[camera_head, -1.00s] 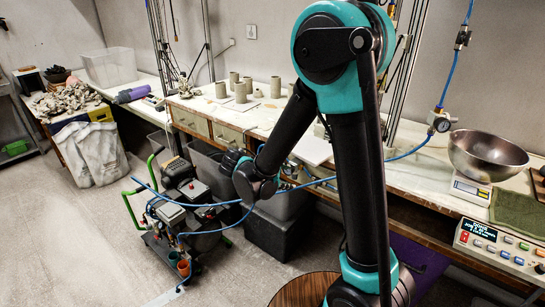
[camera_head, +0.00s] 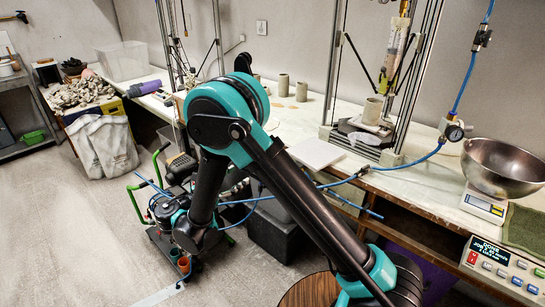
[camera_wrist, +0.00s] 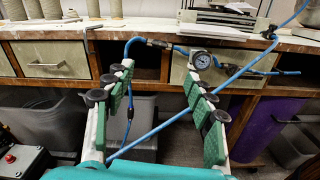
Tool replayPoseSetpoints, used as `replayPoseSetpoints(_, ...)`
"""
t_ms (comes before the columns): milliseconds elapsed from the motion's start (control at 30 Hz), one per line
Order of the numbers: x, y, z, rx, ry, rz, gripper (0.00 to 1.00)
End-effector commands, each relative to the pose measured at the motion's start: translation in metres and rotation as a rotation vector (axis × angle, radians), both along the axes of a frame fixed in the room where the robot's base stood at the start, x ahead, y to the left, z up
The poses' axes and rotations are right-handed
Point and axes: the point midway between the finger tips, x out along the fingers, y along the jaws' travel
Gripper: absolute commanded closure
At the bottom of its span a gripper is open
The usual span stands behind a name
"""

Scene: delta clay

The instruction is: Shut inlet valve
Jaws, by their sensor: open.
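My gripper (camera_wrist: 157,72) is open and empty in the wrist view, its green-padded fingers spread. Past the fingertips, a blue line with metal fittings and a round white-faced gauge (camera_wrist: 200,60) crosses in front of the bench. A dark fitting (camera_wrist: 232,71) sits just right of the gauge, with a blue hose end beyond it. An inline fitting (camera_wrist: 270,32) is on the longer hose; it also shows in the head view (camera_head: 360,172). Which fitting is the inlet valve I cannot tell.
A wheeled cart (camera_head: 170,225) with a green handle stands left of my arm. The bench edge and drawers (camera_wrist: 50,57) lie ahead.

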Motion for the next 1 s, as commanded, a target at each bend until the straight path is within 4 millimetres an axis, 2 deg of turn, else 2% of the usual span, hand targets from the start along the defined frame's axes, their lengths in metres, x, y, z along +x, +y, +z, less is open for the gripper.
replayPoseSetpoints(167, 0.02, -0.017, 0.0, 0.001, 0.001, -0.005, 0.45)
replayPoseSetpoints(700, 0.103, -0.082, 0.0, 0.003, 0.002, -0.005, 0.45)
replayPoseSetpoints(1000, 0.131, -0.103, 0.0, 0.002, 0.001, -0.003, 0.45)
